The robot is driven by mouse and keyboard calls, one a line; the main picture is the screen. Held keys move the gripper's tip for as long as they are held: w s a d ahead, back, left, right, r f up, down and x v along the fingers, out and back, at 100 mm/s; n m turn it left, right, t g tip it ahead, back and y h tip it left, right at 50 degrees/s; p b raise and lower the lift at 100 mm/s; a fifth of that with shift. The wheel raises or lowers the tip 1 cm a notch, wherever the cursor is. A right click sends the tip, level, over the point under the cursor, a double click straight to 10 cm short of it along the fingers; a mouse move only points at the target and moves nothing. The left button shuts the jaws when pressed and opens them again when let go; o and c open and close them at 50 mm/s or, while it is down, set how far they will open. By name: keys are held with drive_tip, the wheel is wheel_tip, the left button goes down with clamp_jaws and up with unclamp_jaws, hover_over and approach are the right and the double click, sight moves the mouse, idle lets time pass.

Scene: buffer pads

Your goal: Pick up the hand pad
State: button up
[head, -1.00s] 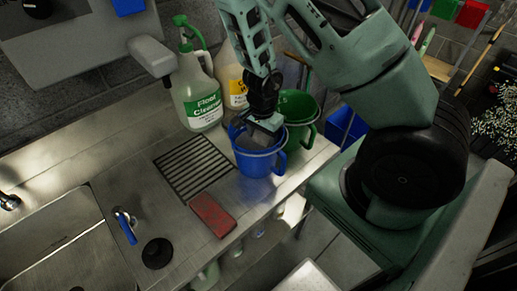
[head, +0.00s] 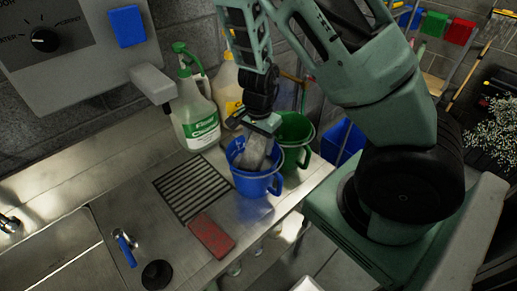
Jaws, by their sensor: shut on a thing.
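My gripper (head: 262,126) points down over the blue bucket (head: 256,184) on the metal counter. It is shut on a pale grey pad (head: 255,155), which I take to be the hand pad. The pad hangs tilted at the bucket's mouth, and its lower end is hidden inside the rim. I cannot tell whether it touches the bucket wall. A red pad (head: 211,236) lies flat on the counter, apart from my gripper.
A green bucket (head: 298,131) stands right behind the blue one. A floor cleaner jug (head: 194,112) and a yellow-labelled jug (head: 228,88) stand at the back.

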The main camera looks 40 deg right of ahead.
wheel_tip(320, 180, up, 10)
drive_tip(key=shift+p, duration=1.2)
wheel_tip(320, 180, up, 12)
drive_tip(key=p, duration=1)
drive_tip(key=shift+r+p, duration=0.15)
drive_tip(key=shift+p, duration=0.15)
